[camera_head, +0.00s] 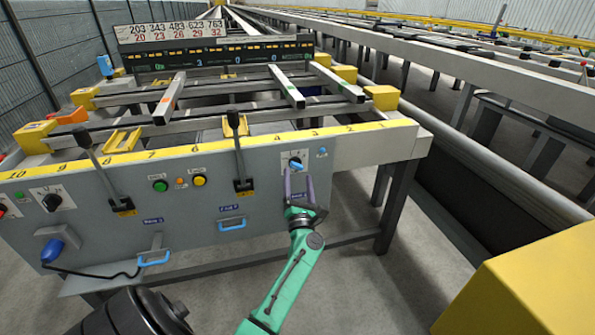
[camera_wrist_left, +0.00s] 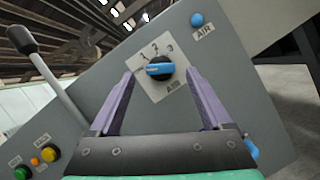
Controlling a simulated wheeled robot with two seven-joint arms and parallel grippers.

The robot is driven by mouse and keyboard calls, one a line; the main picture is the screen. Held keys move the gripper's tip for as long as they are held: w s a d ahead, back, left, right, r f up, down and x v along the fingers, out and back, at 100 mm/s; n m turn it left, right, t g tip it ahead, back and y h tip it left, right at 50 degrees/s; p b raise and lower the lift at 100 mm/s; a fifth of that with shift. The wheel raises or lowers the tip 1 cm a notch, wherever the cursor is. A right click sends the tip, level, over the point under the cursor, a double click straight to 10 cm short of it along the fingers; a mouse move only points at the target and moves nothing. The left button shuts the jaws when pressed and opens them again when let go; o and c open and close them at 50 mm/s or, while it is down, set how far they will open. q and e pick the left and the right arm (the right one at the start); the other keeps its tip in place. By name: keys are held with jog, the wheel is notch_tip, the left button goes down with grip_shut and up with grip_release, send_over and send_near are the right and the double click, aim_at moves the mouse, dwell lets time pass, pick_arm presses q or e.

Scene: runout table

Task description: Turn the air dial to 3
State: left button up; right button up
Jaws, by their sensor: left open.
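The air dial (camera_head: 297,164) is a blue bar knob on a white plate at the right of the grey panel. In the left wrist view the dial (camera_wrist_left: 160,69) shows the marks 1, 2 and 3 above it and AIR below. Its blue bar lies nearly level in that view; I cannot tell for certain which mark it points to. My left gripper (camera_head: 299,180) is in front of the dial. In the wrist view the open fingers of the left gripper (camera_wrist_left: 161,76) stand to either side of the knob, with nothing held between them. My right gripper is out of view.
A blue AIR lamp (camera_wrist_left: 197,20) is beside the dial. Levers (camera_head: 238,150) stick out of the panel to its left, with green (camera_head: 160,186) and yellow (camera_head: 199,180) buttons between them. A yellow block (camera_head: 530,285) fills the lower right.

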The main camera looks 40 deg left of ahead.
aim_at(297, 168)
pick_arm(q)
jog(key=x, duration=0.3)
jog(key=shift+w+a+r, duration=0.1)
jog(key=shift+w+a, duration=0.15)
jog(key=shift+w, duration=0.05)
grip_shut()
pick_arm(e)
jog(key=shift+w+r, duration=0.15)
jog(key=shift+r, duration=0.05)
